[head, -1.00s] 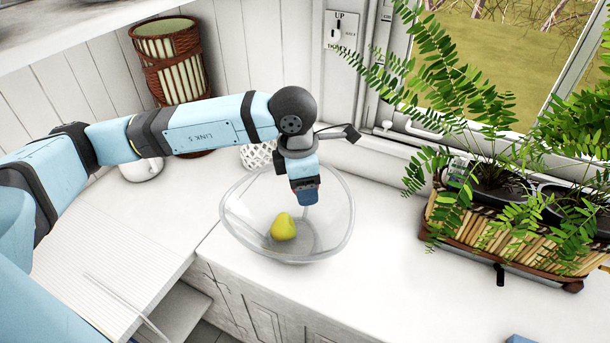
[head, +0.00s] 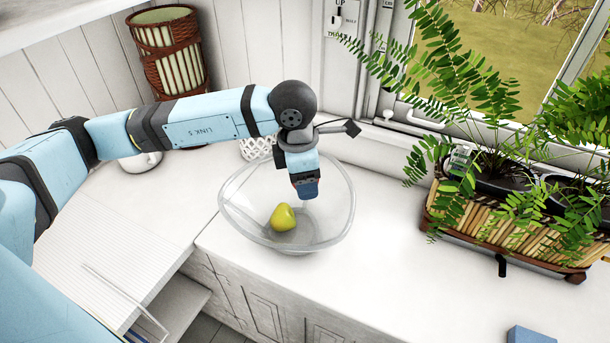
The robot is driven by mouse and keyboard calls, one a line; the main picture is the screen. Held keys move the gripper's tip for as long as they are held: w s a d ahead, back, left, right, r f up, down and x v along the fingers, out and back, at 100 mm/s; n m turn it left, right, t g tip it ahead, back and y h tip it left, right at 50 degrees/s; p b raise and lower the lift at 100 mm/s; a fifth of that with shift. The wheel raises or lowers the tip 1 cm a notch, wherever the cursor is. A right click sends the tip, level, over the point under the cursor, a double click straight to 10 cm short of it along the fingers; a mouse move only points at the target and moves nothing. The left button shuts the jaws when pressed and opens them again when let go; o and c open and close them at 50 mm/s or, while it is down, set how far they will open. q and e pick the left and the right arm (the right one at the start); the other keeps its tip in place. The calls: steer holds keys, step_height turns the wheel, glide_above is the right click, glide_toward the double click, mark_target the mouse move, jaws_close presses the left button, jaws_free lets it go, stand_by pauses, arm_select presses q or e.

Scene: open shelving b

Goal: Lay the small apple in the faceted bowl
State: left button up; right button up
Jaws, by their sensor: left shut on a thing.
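The faceted bowl (head: 348,222) is clear and stands on the white counter near its front edge. A yellow-green, pear-like fruit (head: 283,217) lies inside it, left of the middle. My left gripper (head: 307,195) points down inside the bowl's outline, above and right of the fruit and apart from it in the picture. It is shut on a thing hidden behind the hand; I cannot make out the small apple.
A planter (head: 490,230) with ferns stands to the right by the window. A white lattice holder (head: 257,148) is behind the bowl, and a wicker-wrapped container (head: 172,60) is at the back left. The counter (head: 400,275) between bowl and planter is clear.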

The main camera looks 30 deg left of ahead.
arm_select(q)
steer(key=shift+f+b, duration=0.4)
steer(key=shift+f, duration=0.15)
steer(key=shift+f+b, duration=0.55)
steer(key=shift+f, duration=0.1)
steer(key=shift+f+b, duration=0.6)
step_height(320, 180, down, 6)
steer(key=b, duration=0.5)
steer(key=shift+f+b, duration=0.15)
steer(key=shift+b, duration=0.15)
steer(key=shift+f+b, duration=0.45)
steer(key=shift+f, duration=0.05)
arm_select(e)
steer(key=shift+w+a+f+t+y, duration=0.15)
steer(key=shift+w+a+f+t, duration=0.2)
steer(key=shift+f, duration=0.3)
steer(key=shift+w+a+f+t+y, duration=0.2)
steer(key=shift+a+f+t, duration=0.1)
steer(key=shift+f, duration=0.3)
arm_select(q)
steer(key=shift+f+b, duration=0.8)
steer(key=shift+f, duration=0.15)
arm_select(e)
steer(key=shift+f, duration=0.8)
